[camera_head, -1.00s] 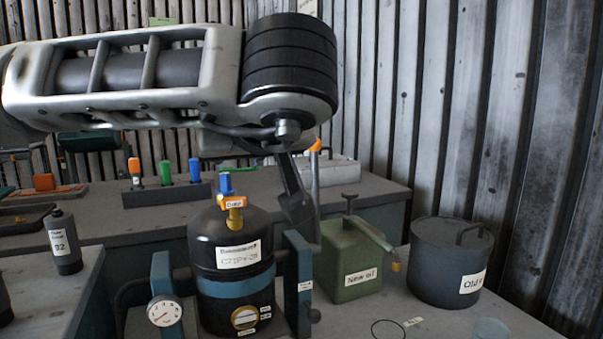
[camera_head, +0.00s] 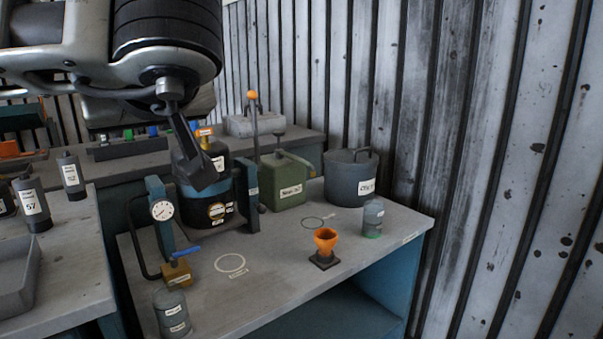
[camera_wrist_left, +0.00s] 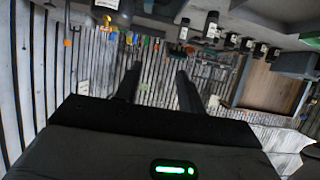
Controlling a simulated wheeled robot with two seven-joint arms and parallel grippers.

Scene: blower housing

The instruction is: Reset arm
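My left arm crosses the upper left of the head view. My left gripper (camera_head: 200,168) hangs from it as a dark finger shape in front of the black tank (camera_head: 217,212). Whether it touches the tank cannot be told, but it looks nearer to the camera. In the left wrist view my left gripper (camera_wrist_left: 158,78) shows two dark fingers spread apart with nothing between them. The wrist view appears upside down, with benches and bottles along its top. My right gripper is in neither view.
The near bench holds a green oil can (camera_head: 284,182), a grey pot (camera_head: 350,180), an orange funnel (camera_head: 325,241), a small jar (camera_head: 373,217), a gauge (camera_head: 162,210), a blue-handled valve (camera_head: 177,270) and a grey canister (camera_head: 171,312). Bench top is clear around the drawn ring (camera_head: 230,263).

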